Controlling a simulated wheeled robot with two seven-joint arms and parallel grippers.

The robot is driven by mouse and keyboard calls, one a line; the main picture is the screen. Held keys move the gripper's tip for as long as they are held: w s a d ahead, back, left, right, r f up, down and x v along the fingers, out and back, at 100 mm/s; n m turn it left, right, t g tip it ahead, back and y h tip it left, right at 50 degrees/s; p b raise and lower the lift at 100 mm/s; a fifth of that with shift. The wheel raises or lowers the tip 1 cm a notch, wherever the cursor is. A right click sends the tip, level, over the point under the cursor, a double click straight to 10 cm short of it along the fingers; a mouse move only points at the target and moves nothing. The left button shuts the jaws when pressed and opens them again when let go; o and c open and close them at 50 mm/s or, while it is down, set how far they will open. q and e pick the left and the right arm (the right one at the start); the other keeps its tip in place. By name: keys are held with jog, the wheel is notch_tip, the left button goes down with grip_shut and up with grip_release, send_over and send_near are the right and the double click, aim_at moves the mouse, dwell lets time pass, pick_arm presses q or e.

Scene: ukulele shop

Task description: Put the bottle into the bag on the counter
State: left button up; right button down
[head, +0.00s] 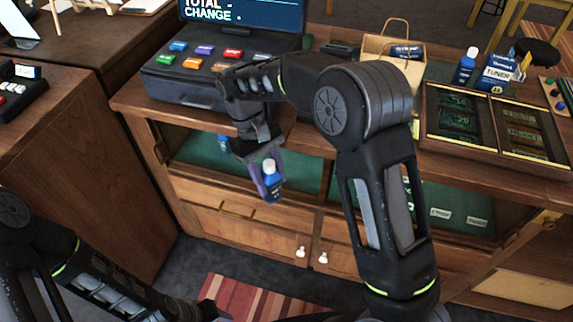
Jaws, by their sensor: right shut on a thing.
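My right gripper (268,178) points down in front of the counter (185,112), left of the picture's middle. It is shut on a small dark blue bottle (271,186) with a white cap, held roughly upright over the counter's front, below the top's height. A brown paper bag (377,47) with handles stands on the counter at the back, right of the cash register. My right arm hides part of its lower side. A blue and white box shows in or behind the bag; I cannot tell which. My left arm is low at the left, its gripper out of view.
A cash register (215,75) stands on the counter at the left. A wooden tray (428,132) with banknotes lies at the right. Another blue bottle (466,67) and a tuner box (497,72) stand behind it. Below is a green-lined shelf.

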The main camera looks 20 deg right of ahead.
jog(key=a+m+y, duration=0.3)
jog(key=a+m, duration=0.4)
jog(key=m, duration=0.2)
jog(key=shift+w+a+r+m+y, duration=0.15)
jog(key=shift+a+r+m+y, duration=0.2)
jog(key=shift+a+m+y, duration=0.05)
